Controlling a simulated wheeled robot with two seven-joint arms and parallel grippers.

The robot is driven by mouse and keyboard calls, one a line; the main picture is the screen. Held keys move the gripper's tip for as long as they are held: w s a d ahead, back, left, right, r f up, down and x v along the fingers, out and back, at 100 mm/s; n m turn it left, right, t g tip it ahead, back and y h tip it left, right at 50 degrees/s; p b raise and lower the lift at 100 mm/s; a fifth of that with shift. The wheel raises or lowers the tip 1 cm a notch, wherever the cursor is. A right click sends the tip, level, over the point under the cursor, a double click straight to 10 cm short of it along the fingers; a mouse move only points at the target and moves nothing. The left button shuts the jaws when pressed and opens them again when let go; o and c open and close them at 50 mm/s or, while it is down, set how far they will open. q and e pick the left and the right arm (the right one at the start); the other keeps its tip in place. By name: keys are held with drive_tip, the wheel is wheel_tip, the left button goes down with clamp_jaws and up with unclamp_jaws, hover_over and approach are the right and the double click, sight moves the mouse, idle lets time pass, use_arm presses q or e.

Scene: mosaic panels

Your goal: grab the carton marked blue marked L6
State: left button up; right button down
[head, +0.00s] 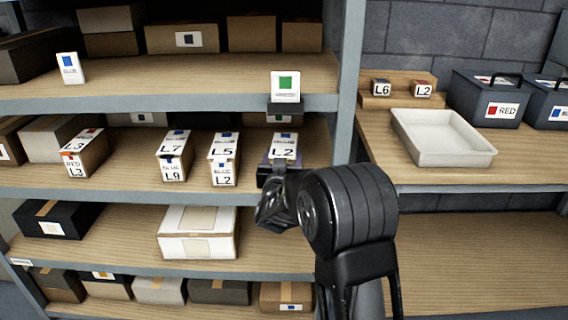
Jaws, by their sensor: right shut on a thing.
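My right gripper (276,176) reaches the middle shelf and is shut on a carton (283,150) there. That carton's top label has a blue mark and seems to read L2; its front is hidden behind the gripper. To its left stand a carton (223,158) with L5 on top and blue L2 on the front, and a carton (173,155) with L7 on top and blue L9 on the front. Further left is a red L3 carton (83,153). I cannot read blue L6 on any carton. My left gripper is not in view.
A shelf post (347,90) stands to the right. Beyond it, the side table holds small L6 (380,88) and L2 blocks, a white tray (442,150) and dark bins (487,98).

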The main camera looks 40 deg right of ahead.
sight(283, 150)
drive_tip(key=shift+r, duration=0.3)
drive_tip(key=shift+r+p, duration=0.55)
drive_tip(key=shift+r, duration=1)
drive_tip(key=shift+s+a, duration=0.2)
drive_tip(key=p+v, duration=0.2)
drive_tip(key=v, duration=1.5)
drive_tip(key=shift+s+a, duration=0.1)
drive_tip(key=shift+a, duration=0.1)
